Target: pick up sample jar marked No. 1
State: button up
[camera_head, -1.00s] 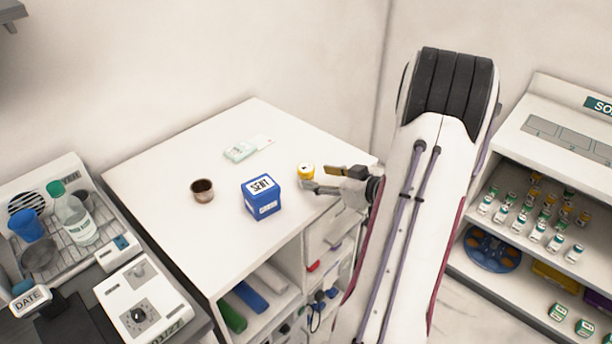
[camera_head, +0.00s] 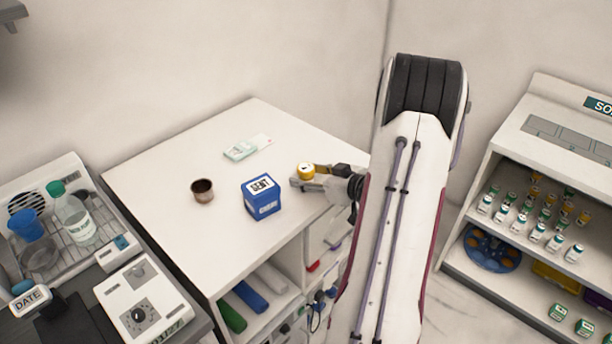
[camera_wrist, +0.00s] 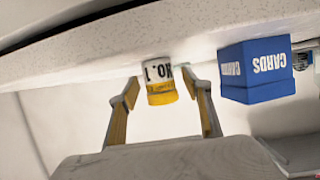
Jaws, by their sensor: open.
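The sample jar (camera_wrist: 160,84), marked "NO. 1" on a white band with a yellow part, shows upside down in the wrist view, between the open fingers of my gripper (camera_wrist: 163,104). Clear space shows on each side of it in that view. In the head view the jar (camera_head: 305,171) appears as a small yellow-topped jar near the right edge of the white counter. My gripper (camera_head: 312,180) is right at it there, reaching in from the right. The gripper hides the jar's lower part in the head view.
A blue box (camera_head: 262,197) marked "CARDS" in the wrist view stands left of the jar on the counter (camera_head: 160,200). A brown cup (camera_head: 203,190) and a pale green-and-white flat item (camera_head: 243,150) lie farther off. Shelves with several small jars (camera_head: 537,232) stand at right.

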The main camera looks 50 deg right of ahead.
jog(key=shift+w+f, duration=0.25)
jog(key=shift+w, duration=0.35)
jog(key=c, duration=1.2)
